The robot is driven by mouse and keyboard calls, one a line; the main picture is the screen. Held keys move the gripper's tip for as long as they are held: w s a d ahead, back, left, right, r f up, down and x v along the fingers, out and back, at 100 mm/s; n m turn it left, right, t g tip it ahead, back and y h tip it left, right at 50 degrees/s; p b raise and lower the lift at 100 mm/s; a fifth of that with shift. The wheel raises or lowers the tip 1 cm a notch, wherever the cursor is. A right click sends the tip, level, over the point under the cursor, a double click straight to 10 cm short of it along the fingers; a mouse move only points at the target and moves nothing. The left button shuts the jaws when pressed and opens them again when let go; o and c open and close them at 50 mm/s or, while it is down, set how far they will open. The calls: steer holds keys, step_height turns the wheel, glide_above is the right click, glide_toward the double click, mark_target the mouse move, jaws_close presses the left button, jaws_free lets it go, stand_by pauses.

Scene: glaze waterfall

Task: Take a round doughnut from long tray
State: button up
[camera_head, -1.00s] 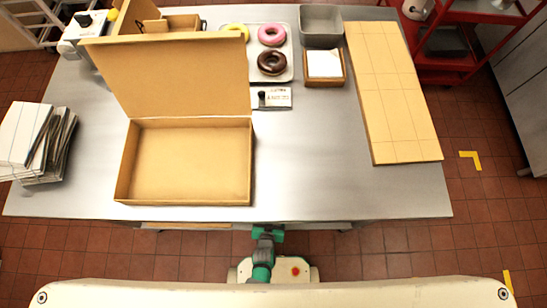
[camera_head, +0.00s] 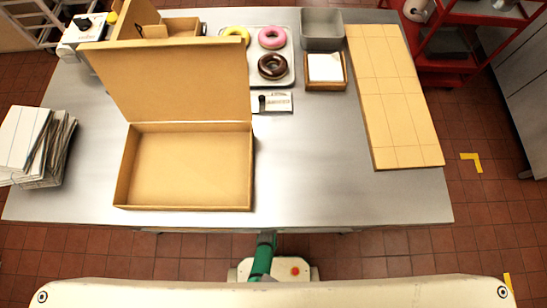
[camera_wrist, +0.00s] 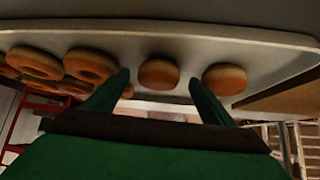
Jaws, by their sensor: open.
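In the wrist view a long, pale tray (camera_wrist: 215,45) spans the picture, with doughnuts along it. Two round doughnuts without holes, one in the middle (camera_wrist: 158,74) and one to its right (camera_wrist: 225,79), sit apart from each other. Several ring doughnuts (camera_wrist: 90,65) are grouped at the left. My gripper (camera_wrist: 159,80) is open, its green fingers on either side of the middle round doughnut; I cannot tell whether they touch it. In the head view my gripper and the long tray are hidden below the table's front edge.
The steel table (camera_head: 320,170) holds an open cardboard box (camera_head: 185,165), a small tray (camera_head: 285,80) of glazed rings, a metal bin (camera_head: 321,28), a wooden board (camera_head: 395,100) and stacked flat boxes (camera_head: 30,145).

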steer(key=shift+w+d+f, duration=0.25)
steer(key=shift+w+f, duration=0.1)
steer(key=shift+f, duration=0.05)
steer(key=c, duration=1.2)
steer(key=shift+o, duration=0.2)
steer(key=shift+a+r, duration=0.1)
steer(key=shift+r, duration=0.05)
